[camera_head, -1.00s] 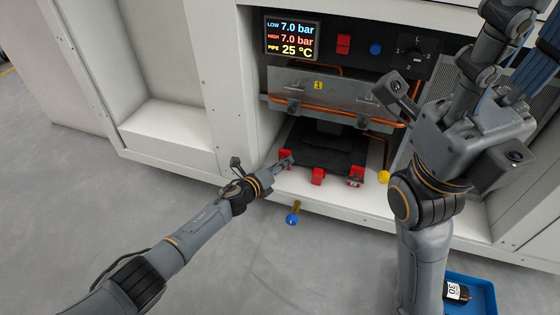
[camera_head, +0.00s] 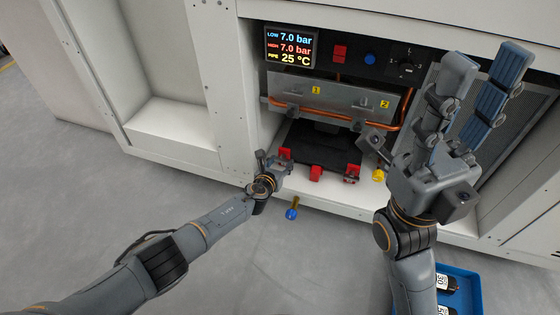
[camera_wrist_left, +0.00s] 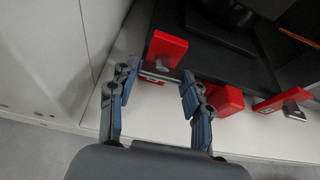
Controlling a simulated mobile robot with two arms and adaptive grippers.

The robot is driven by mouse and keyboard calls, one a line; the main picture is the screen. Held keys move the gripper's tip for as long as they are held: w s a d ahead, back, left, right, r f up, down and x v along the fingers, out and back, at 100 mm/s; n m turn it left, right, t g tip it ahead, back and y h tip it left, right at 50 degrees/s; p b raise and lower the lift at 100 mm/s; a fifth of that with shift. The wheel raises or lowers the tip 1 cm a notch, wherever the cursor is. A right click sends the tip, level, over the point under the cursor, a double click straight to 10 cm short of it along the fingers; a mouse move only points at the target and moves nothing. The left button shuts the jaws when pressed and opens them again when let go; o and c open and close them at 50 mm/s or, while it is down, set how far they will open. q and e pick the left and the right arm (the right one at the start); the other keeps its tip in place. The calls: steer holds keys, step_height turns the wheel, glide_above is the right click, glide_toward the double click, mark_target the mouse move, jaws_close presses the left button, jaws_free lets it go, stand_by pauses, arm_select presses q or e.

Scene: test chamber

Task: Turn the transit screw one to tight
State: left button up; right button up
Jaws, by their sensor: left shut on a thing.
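A leftmost red fitting (camera_head: 285,153), which looks like the transit screw, sits at the left front corner of a black plate. In the left wrist view its red block (camera_wrist_left: 167,49) shows with a pale metal strip below it, between the fingertips. My left gripper (camera_head: 273,161) is shut on this fitting, with one finger on each side; the exact contact is partly hidden. Two more red fittings stand along the plate's front, in the middle (camera_head: 316,173) and at the right (camera_head: 351,173). My right gripper (camera_head: 486,65) is open and empty, fingers pointing up.
A grey box (camera_head: 335,95) with labels 1 and 2 hangs over the black plate (camera_head: 322,148). A blue-ended valve (camera_head: 292,213) and a yellow one (camera_head: 378,175) stick out at the front. A blue bin (camera_head: 462,285) stands on the floor at lower right.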

arm_select(q)
steer(key=shift+m, duration=0.3)
stand_by(0.4)
steer(key=o, duration=1.2)
steer(key=shift+c, duration=0.2)
steer(key=v, duration=1.2)
steer(key=shift+d, duration=0.15)
